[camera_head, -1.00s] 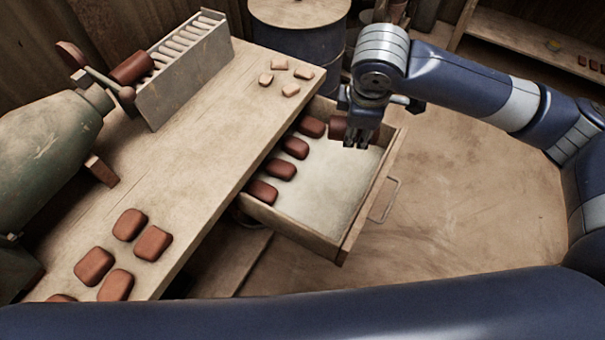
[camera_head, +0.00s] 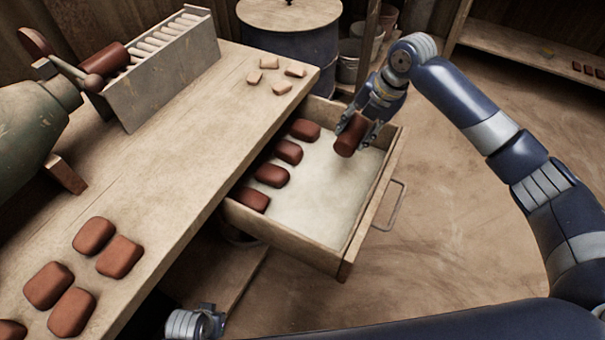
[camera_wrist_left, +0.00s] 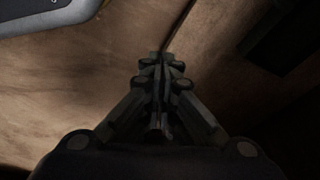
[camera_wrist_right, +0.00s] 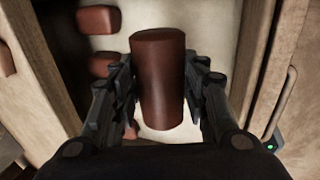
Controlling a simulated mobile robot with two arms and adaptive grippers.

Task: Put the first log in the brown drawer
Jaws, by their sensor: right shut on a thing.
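A red-brown cylindrical log (camera_head: 351,136) is gripped by my right gripper (camera_head: 356,128) over the back right part of the open wooden drawer (camera_head: 325,205). In the right wrist view the log (camera_wrist_right: 160,82) stands between both fingers of the gripper (camera_wrist_right: 163,98), with the pale drawer floor below. Whether the log touches the floor is hard to tell. My left gripper (camera_wrist_left: 162,95) is shut and empty over brown ground; part of it shows at the lower edge of the head view (camera_head: 208,320).
Several red-brown blocks (camera_head: 272,175) lie along the drawer's left side. More blocks (camera_head: 94,235) and small pale pieces (camera_head: 282,88) lie on the bench (camera_head: 170,135). A green machine (camera_head: 30,125) and grey rack (camera_head: 165,75) stand there. The drawer's right half is clear.

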